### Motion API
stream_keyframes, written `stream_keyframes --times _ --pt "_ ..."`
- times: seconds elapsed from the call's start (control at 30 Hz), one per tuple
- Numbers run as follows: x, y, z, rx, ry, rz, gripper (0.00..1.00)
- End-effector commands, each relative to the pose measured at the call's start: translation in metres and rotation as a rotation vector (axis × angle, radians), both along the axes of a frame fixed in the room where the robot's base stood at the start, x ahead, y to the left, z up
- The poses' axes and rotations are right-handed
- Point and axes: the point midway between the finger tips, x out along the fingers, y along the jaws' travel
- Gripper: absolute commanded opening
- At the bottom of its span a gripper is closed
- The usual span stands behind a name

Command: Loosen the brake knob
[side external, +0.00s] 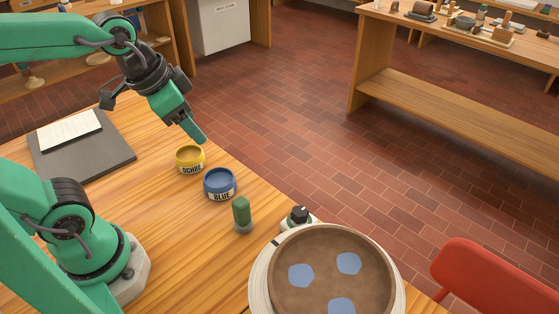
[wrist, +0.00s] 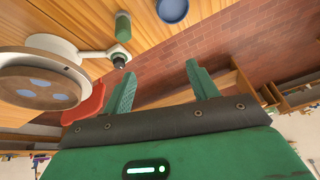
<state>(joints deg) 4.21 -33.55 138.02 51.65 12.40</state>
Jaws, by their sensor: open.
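The brake knob (side external: 299,214) is a small dark knob with a light mark on top, on a white bracket at the back-left rim of the wheel. It also shows in the wrist view (wrist: 119,61), left of my fingers. The wheel (side external: 258,283) has a pale rim and a brown round top (side external: 325,262) with three blue patches. My gripper (side external: 197,133) is up over the table's far edge, well left of and above the knob. In the wrist view my gripper (wrist: 160,83) has two green fingers apart with nothing between them.
A green cylinder (side external: 241,211) stands on the table left of the knob. A blue jar (side external: 220,185) and an ochre jar (side external: 189,160) stand behind it, below my gripper. A grey board with paper (side external: 72,131) lies far left. A red chair (side external: 490,277) is right.

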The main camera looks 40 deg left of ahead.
Motion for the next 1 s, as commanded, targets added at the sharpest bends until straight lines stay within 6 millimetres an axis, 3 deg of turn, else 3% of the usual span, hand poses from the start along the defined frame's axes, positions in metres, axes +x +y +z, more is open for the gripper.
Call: stream_keyframes --times 0.47,1.0 --pt "0.065 -0.06 -0.028 0.183 0.144 -0.623 0.59" --pt "0.114 -0.147 -0.101 0.326 0.267 -1.343 0.59"
